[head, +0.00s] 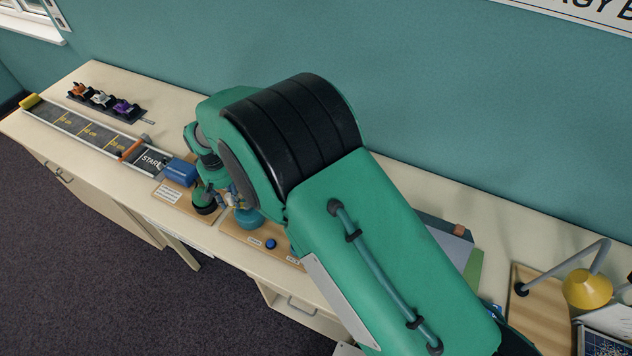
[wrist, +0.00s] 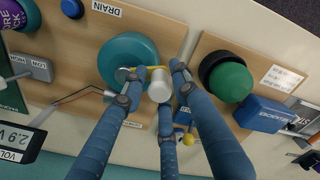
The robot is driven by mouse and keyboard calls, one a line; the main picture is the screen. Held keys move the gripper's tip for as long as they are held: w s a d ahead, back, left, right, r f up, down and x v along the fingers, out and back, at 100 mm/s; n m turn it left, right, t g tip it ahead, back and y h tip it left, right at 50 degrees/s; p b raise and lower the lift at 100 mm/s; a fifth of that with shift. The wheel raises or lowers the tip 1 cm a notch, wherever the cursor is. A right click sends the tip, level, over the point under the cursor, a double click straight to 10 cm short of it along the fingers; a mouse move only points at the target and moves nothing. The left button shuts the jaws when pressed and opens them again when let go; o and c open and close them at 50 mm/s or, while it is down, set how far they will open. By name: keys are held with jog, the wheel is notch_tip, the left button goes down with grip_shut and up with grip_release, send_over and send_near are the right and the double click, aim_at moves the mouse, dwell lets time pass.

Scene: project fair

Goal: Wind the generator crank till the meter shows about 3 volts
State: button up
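The generator is a round teal body (wrist: 118,48) on a wooden board in the wrist view, and it also shows in the head view (head: 249,219). Its crank has a brass-coloured arm and a pale knob (wrist: 159,86). My gripper (wrist: 155,82) has its blue fingers spread around the knob; a gap shows between the knob and the left finger. The other fingers are close to the knob, and contact is unclear. The voltmeter (wrist: 19,136) at the lower left of the wrist view appears upside down and reads about 2.9 V. My arm hides the meter in the head view.
A blue button (head: 271,243) sits by the DRAIN label on the board. A green dome (wrist: 231,82) and a blue box (wrist: 262,114) stand beside the generator. A car track (head: 90,135) lies to the left, and a yellow lamp (head: 587,289) stands to the right.

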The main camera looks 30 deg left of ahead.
dwell(0.3)
jog(key=shift+r+p, duration=1.9)
jog(key=shift+r, duration=2.65)
